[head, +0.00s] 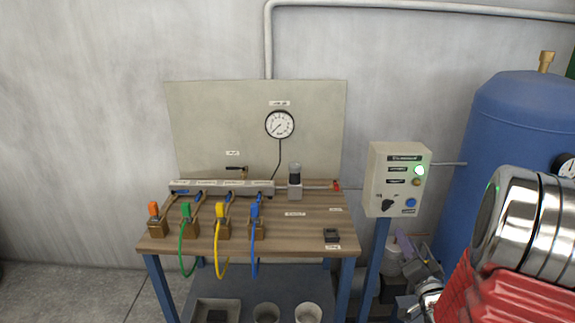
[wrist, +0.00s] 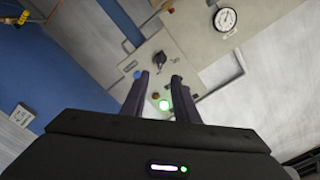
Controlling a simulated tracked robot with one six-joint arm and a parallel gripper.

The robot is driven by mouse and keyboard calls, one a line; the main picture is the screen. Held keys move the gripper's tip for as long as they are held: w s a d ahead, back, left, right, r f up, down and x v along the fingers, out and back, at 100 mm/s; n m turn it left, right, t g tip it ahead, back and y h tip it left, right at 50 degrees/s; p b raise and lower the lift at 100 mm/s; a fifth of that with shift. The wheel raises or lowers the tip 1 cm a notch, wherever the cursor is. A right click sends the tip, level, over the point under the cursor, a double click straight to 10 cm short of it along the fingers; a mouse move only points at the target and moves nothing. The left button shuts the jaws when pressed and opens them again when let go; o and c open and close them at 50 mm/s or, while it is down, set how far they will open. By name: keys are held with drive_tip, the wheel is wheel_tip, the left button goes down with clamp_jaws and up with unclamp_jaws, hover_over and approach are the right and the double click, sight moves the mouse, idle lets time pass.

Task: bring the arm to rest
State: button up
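My gripper (wrist: 160,84) shows in the wrist view with its two dark fingers apart and nothing between them. Past the fingertips is the grey control box (wrist: 152,60), which has a dark knob, a blue button and a lit green lamp. The view is tilted. The control box (head: 397,180) stands on a blue post to the left of my arm.
A wooden workbench (head: 310,228) carries a manifold, a regulator and several connectors with green, yellow and blue hoses. A gauge (head: 280,124) is on the panel behind. A large blue tank (head: 510,120) stands at the right. Bins sit on the lower shelf (head: 285,292).

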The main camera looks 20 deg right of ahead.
drive_tip(key=s+d+f+n+g, duration=0.1)
drive_tip(key=s+f+g, duration=0.15)
drive_tip(key=f, duration=0.25)
drive_tip(key=s+d+f+n+g, duration=0.1)
drive_tip(key=d+f+g, duration=0.1)
drive_tip(key=f+g, duration=0.3)
drive_tip(key=s+a+f+n+g, duration=0.2)
drive_tip(key=s+a+f+g, duration=0.15)
drive_tip(key=s, duration=0.25)
drive_tip(key=s+a+r+n+y, duration=0.1)
drive_tip(key=s+a+r+n, duration=0.1)
drive_tip(key=a+r, duration=0.5)
drive_tip(key=s+a+r+n+y, duration=0.2)
drive_tip(key=s+a+r, duration=0.3)
drive_tip(key=a, duration=0.9)
drive_tip(key=s+a+r+n+y, duration=0.1)
drive_tip(key=s+a+r+n, duration=0.2)
drive_tip(key=a+r, duration=0.6)
drive_tip(key=shift+s+a+n+g+y, duration=0.2)
drive_tip(key=shift+a+n+g+y, duration=0.15)
drive_tip(key=shift+a+n, duration=0.35)
drive_tip(key=shift+r, duration=0.1)
